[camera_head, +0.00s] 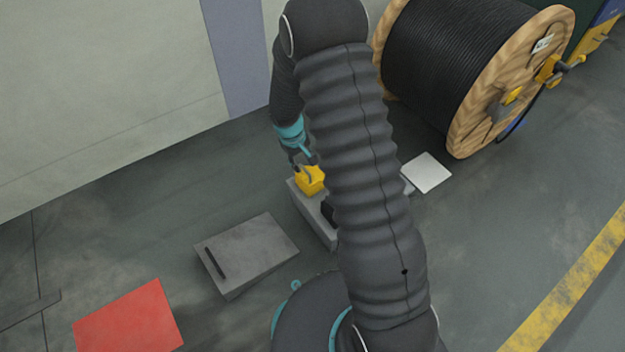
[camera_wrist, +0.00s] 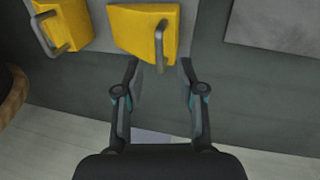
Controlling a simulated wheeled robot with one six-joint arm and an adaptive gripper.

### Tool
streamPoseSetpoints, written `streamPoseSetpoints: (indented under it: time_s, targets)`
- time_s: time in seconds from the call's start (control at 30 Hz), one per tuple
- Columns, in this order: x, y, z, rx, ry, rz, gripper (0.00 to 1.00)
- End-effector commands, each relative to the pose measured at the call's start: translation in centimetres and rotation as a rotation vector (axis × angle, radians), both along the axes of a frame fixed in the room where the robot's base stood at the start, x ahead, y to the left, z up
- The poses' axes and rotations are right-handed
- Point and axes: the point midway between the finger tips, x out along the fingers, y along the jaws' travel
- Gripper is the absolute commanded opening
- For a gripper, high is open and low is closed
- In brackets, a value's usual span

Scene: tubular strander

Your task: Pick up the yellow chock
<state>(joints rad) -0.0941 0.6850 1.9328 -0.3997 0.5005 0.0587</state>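A yellow chock (camera_wrist: 138,28) with a metal bar handle (camera_wrist: 160,48) is in the upper middle of the wrist view. A second yellow chock (camera_wrist: 68,20), also with a handle, is left of it. My gripper (camera_wrist: 159,66) is open; the lower end of the first chock's handle appears between its fingertips. I cannot tell whether they touch it. In the head view, a yellow chock (camera_head: 309,180) sits on a low grey box (camera_head: 318,222), with my gripper (camera_head: 303,164) right at it. My arm hides part of the box and anything behind it.
A large wooden cable reel (camera_head: 520,75) stands at the upper right, with yellow parts (camera_head: 552,70) at its side. A grey sloped block (camera_head: 250,255), a red floor panel (camera_head: 128,320) and a white plate (camera_head: 426,172) lie around. A wall (camera_head: 100,90) is at the left. Floor at the right is clear.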

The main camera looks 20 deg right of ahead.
Motion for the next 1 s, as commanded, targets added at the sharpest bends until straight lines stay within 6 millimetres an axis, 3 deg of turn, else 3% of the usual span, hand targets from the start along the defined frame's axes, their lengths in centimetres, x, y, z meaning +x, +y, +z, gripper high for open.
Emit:
streamPoseSetpoints:
  time_s: [0.17,0.47,0.73,0.9,1.0]
  targets:
    - [0.0,-0.2,-1.0,-0.001,0.002,-0.001,0.39]
    - [0.2,-1.0,-4.8,0.001,0.001,-0.001,0.39]
    - [0.3,-1.0,-5.1,0.001,0.0,-0.001,0.39]
    - [0.3,-1.0,-5.1,0.001,0.0,-0.001,0.0]
    - [0.3,-1.0,-5.1,0.001,0.0,0.0,0.0]
